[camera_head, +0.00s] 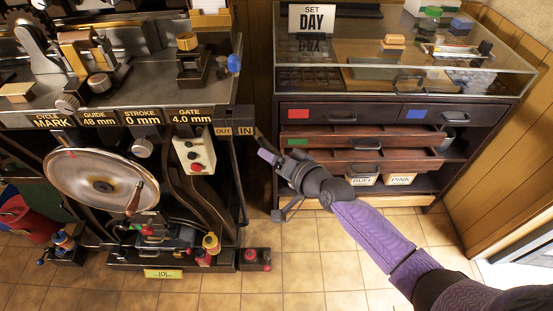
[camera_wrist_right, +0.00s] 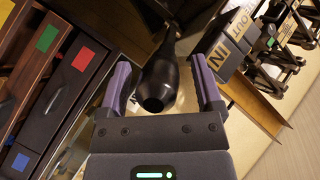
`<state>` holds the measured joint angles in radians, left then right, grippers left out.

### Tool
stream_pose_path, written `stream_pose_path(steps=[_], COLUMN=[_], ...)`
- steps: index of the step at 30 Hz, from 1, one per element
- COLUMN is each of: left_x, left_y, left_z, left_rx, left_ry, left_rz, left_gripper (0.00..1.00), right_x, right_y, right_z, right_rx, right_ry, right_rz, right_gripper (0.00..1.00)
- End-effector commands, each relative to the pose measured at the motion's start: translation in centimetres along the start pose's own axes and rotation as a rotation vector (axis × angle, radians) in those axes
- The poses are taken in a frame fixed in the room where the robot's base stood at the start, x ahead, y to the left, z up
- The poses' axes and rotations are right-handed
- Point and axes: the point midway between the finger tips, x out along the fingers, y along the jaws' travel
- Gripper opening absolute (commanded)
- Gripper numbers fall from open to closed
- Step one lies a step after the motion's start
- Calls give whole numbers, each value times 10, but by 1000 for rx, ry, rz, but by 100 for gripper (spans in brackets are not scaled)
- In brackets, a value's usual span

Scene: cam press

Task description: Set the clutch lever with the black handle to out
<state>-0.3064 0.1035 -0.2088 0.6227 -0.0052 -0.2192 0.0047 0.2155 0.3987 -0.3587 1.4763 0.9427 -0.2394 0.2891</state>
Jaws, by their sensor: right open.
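The clutch lever's black handle (camera_wrist_right: 160,85) shows in the right wrist view, a dark bulb-ended shape between the two purple fingers of my right gripper (camera_wrist_right: 163,75). Gaps show on both sides of the handle, and the fingers are open around it. In the head view the handle (camera_head: 259,134) is small and dark, just right of the OUT/IN plate (camera_head: 233,131), by the IN end. My right gripper (camera_head: 266,153) reaches it from the lower right, and its wrist hides part of the cabinet. My left gripper is not in view.
The press (camera_head: 90,115) with its large handwheel (camera_head: 103,187) stands left of the lever. A dark drawer cabinet (camera_head: 385,113) with a glass-topped case stands behind and right of my right arm. Tiled floor (camera_head: 330,255) is clear in front of the cabinet.

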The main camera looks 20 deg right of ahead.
Motion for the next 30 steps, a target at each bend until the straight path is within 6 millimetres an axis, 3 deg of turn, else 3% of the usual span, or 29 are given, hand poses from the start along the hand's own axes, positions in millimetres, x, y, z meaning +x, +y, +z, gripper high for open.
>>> stream_pose_path(steps=[7,18,19,30], left_x=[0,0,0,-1], left_y=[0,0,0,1], left_z=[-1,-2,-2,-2], left_rx=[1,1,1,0], left_ry=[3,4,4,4], left_rz=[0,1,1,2], left_gripper=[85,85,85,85], right_x=[1,0,0,0], right_y=[-1,0,0,0], right_z=[0,0,0,0], right_rx=[-1,-1,-1,0], right_ry=[0,0,0,1], right_rz=[0,0,0,1], right_gripper=[82,3,0,0])
